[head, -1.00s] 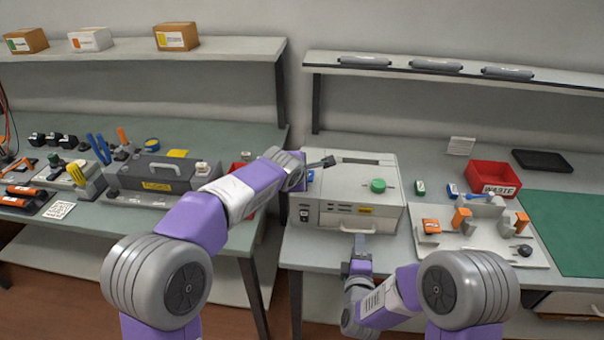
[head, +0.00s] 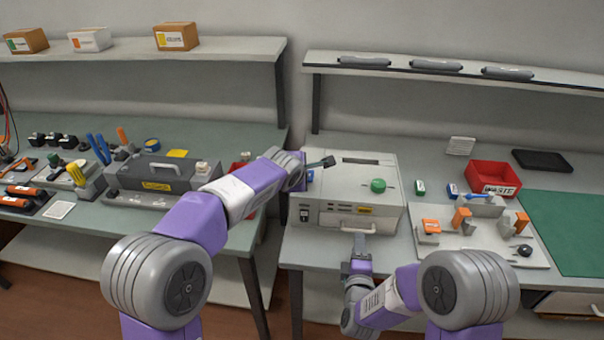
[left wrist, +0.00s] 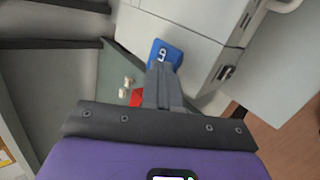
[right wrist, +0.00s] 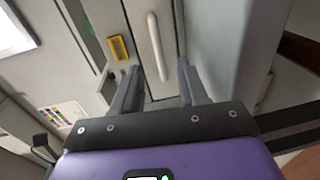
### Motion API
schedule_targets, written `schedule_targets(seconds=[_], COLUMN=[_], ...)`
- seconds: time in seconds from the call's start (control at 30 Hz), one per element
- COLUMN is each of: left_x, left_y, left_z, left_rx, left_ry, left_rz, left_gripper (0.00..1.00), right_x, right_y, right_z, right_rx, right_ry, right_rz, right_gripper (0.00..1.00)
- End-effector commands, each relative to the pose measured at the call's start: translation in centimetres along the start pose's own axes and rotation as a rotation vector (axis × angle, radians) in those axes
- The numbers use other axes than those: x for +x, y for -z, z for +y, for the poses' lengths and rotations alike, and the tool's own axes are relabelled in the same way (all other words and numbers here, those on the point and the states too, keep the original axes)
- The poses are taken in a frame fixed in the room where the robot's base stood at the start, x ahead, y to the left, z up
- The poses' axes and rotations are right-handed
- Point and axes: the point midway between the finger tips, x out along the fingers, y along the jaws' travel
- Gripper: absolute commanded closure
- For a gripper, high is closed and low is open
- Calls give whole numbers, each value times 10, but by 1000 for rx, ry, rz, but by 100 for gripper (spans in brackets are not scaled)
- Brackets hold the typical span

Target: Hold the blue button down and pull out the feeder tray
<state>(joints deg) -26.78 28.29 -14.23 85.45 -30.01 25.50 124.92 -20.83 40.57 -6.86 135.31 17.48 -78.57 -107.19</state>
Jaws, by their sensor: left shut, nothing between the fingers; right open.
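The beige machine (head: 365,176) stands on the right bench with the feeder tray (head: 347,222) and its pale handle in its front face. The handle (right wrist: 157,45) also shows in the right wrist view.
A green knob (head: 378,186) sits on top of the machine. A fixture board (head: 480,252) with orange parts, a red waste bin (head: 493,177) and a green mat (head: 572,230) lie to the right. A grey toner unit (head: 150,178) stands on the left bench.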

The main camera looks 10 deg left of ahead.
Motion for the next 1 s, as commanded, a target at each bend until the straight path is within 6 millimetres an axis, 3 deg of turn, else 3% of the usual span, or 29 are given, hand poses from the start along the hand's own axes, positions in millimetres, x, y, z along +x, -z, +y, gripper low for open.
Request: schedule_targets(seconds=[1.0], left_x=[14], left_y=[4], left_z=[-16], left_rx=[1], left_ry=[3], left_rz=[2], left_gripper=[100], right_x=[2], right_y=[0], right_z=[-23], right_rx=[0], right_ry=[0], right_rz=[0], right_gripper=[57])
